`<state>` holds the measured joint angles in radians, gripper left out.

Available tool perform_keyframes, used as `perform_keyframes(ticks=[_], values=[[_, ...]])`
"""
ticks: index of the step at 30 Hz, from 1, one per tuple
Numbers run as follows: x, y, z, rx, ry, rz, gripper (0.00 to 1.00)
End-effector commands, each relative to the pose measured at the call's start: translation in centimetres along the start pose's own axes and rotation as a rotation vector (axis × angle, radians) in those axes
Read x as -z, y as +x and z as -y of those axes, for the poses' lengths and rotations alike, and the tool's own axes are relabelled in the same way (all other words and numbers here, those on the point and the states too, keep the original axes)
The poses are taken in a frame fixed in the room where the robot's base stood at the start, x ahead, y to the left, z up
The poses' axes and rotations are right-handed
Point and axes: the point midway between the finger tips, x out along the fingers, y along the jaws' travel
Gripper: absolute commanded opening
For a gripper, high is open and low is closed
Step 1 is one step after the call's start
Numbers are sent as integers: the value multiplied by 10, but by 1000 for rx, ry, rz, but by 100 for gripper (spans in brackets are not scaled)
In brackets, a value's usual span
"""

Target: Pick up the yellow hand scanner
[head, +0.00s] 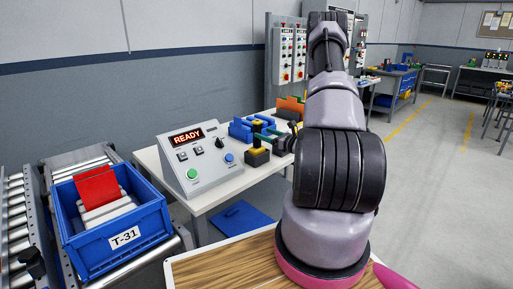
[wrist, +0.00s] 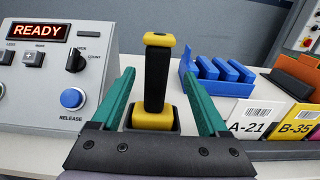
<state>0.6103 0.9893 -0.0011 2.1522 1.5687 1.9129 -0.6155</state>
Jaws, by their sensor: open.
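The yellow hand scanner (wrist: 159,75) has a yellow head and a black handle. It stands upright on a yellow and black base (wrist: 155,119) on the white table. In the wrist view my gripper (wrist: 160,80) is open, with one green finger on each side of the scanner. I see no clear contact between fingers and scanner. In the head view the scanner (head: 258,139) is small, beside the end of my arm, with my gripper (head: 268,138) partly hidden.
A control box reading READY (head: 187,158) stands left of the scanner. A blue rack (wrist: 215,75) and label cards A-21 (wrist: 246,118) and B-35 (wrist: 299,118) are to the right. A blue bin marked T-31 (head: 125,238) sits on rollers at left. Open floor lies right.

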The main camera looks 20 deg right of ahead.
Motion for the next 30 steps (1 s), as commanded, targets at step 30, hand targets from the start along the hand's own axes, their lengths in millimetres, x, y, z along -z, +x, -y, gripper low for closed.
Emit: perform_keyframes(ticks=[30], values=[[1,79,-4,-3,-1,0,43]])
